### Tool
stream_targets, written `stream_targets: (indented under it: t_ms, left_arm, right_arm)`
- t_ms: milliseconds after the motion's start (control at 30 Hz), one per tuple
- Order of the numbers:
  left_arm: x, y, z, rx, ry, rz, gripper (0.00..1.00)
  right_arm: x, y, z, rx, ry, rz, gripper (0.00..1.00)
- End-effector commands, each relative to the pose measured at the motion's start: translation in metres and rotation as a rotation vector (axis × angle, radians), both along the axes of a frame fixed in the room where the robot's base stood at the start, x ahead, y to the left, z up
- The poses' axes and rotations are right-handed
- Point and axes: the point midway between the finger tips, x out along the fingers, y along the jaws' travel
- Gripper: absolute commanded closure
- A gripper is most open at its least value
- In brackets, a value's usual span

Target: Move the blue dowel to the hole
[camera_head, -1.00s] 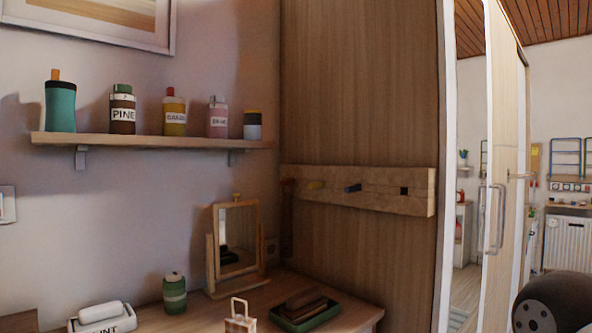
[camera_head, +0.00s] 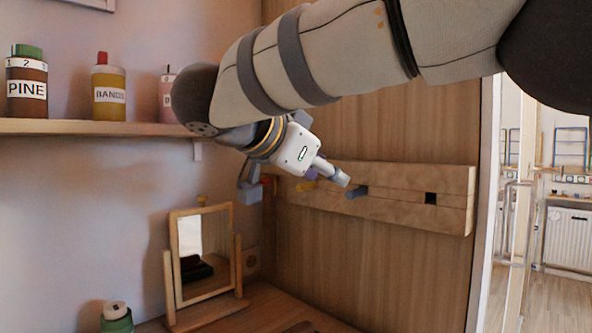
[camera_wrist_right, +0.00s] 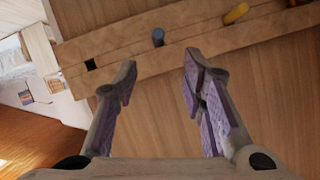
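The blue dowel (camera_head: 355,192) sticks out of a wooden rail on the wooden panel; it also shows in the right wrist view (camera_wrist_right: 158,37). My right gripper (camera_head: 296,180) is open and empty near the rail. In the right wrist view its fingertips (camera_wrist_right: 160,68) are spread, with the dowel just beyond the gap between them. My left gripper is not in view.
A yellow dowel (camera_head: 306,186) sits left of the blue one on the rail (camera_head: 400,200). A shelf with bottles (camera_head: 90,127) is on the left wall. A small mirror (camera_head: 200,255) stands on the table below. The panel below the rail is bare.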

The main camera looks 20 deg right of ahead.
Motion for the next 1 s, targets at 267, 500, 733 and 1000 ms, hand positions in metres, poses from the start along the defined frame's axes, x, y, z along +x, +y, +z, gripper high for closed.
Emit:
stream_targets:
  t_ms: [267, 500, 733, 1000]
  left_arm:
    - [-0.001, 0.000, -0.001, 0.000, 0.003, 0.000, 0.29]
    - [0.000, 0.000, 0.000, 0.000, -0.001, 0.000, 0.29]
    - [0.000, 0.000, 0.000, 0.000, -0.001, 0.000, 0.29]
    - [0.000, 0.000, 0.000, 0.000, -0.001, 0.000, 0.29]
  right_arm:
    - [0.033, -0.055, -0.028, 0.000, 0.005, -0.003, 0.62]
    - [0.049, -0.083, -0.039, -0.002, 0.001, -0.001, 0.62]
    - [0.052, -0.086, -0.041, -0.003, 0.001, 0.000, 0.62]
    - [0.052, -0.086, -0.041, -0.003, 0.001, 0.000, 1.00]
